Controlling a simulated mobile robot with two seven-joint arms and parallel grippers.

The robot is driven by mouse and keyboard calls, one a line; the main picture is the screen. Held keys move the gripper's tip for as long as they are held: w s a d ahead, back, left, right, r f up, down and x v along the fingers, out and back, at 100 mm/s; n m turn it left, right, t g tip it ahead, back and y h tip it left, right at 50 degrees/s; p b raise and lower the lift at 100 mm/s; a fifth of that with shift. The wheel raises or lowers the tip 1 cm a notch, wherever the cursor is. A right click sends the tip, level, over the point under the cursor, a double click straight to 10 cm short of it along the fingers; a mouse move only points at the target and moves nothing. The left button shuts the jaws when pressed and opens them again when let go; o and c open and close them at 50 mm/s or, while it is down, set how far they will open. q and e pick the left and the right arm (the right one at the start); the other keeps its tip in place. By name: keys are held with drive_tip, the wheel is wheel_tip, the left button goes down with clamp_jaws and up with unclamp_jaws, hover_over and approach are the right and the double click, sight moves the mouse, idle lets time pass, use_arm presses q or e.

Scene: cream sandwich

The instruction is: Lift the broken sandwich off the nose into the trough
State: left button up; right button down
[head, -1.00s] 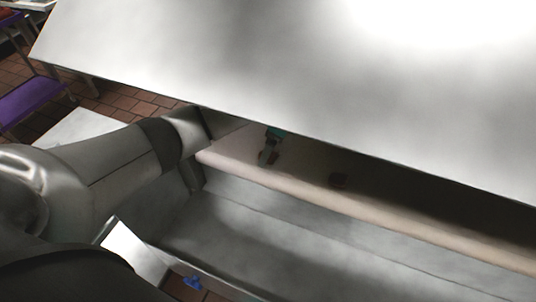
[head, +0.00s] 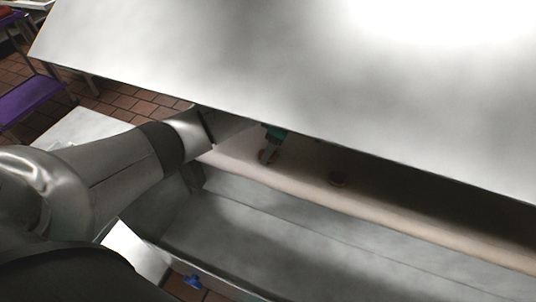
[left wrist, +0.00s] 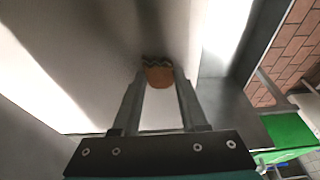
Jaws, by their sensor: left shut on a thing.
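My left gripper (head: 267,156) reaches in under the metal cover, over the pale belt's rounded nose edge (head: 300,181). It is shut on the broken sandwich (left wrist: 159,77), a brown round piece with a dark jagged edge, seen between the fingertips in the left wrist view. My right gripper is not in view.
The large metal cover (head: 250,70) hangs close above the belt. A green surface (left wrist: 290,132) shows at the right of the left wrist view.

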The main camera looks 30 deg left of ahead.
use_arm(q)
clamp_jaws()
drive_tip(key=shift+r, duration=0.1)
drive_tip(key=shift+r, duration=0.6)
drive_tip(key=s+d, duration=0.4)
drive_tip(key=d, duration=0.4)
drive_tip(key=s+d, duration=0.4)
drive_tip(key=d, duration=0.4)
